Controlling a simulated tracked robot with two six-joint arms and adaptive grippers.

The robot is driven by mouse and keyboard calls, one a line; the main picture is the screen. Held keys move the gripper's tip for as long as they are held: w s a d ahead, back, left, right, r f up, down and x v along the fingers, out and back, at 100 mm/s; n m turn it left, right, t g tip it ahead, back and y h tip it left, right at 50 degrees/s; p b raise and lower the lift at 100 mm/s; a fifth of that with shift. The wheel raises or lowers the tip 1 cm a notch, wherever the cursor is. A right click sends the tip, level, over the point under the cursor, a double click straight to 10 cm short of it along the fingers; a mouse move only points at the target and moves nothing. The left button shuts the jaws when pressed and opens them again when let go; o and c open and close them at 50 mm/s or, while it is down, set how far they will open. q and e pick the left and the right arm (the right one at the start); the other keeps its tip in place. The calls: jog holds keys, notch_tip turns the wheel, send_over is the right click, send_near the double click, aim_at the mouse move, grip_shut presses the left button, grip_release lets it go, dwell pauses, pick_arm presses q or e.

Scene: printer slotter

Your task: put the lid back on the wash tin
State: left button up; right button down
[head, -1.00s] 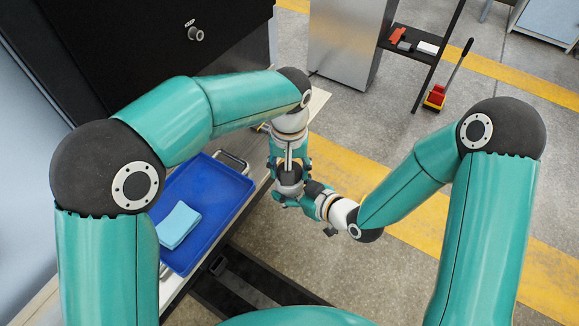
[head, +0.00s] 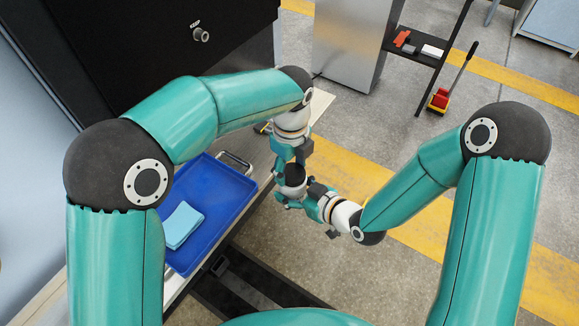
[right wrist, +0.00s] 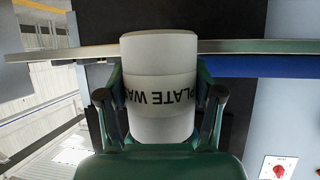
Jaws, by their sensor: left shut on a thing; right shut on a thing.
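My right gripper (right wrist: 158,125) is shut around the wash tin, a white cylinder (right wrist: 160,65) with upside-down dark lettering in the right wrist view. In the head view that gripper (head: 294,190) is at the centre, and a dark round shape (head: 294,173) shows at the tin's top. I cannot tell whether this is the lid or the tin's open mouth. My left gripper (head: 290,155) points down right above it, close to the right gripper. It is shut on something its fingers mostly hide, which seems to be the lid.
A blue tray (head: 222,212) with a folded light-blue cloth (head: 184,224) lies on the bench to the left. A black machine front (head: 165,50) stands behind. A dark shelf (head: 418,50) and a red-and-yellow tool (head: 439,99) stand at the back right, with open floor between.

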pick_arm(q)
jog(key=m, duration=0.4)
jog(key=shift+w+d+m, duration=0.1)
jog(key=shift+w+m, duration=0.05)
jog(key=shift+m, duration=0.25)
jog(key=o, duration=0.8)
jog(key=shift+c, duration=0.2)
jog(key=shift+r, duration=0.1)
notch_tip(320, 180, up, 12)
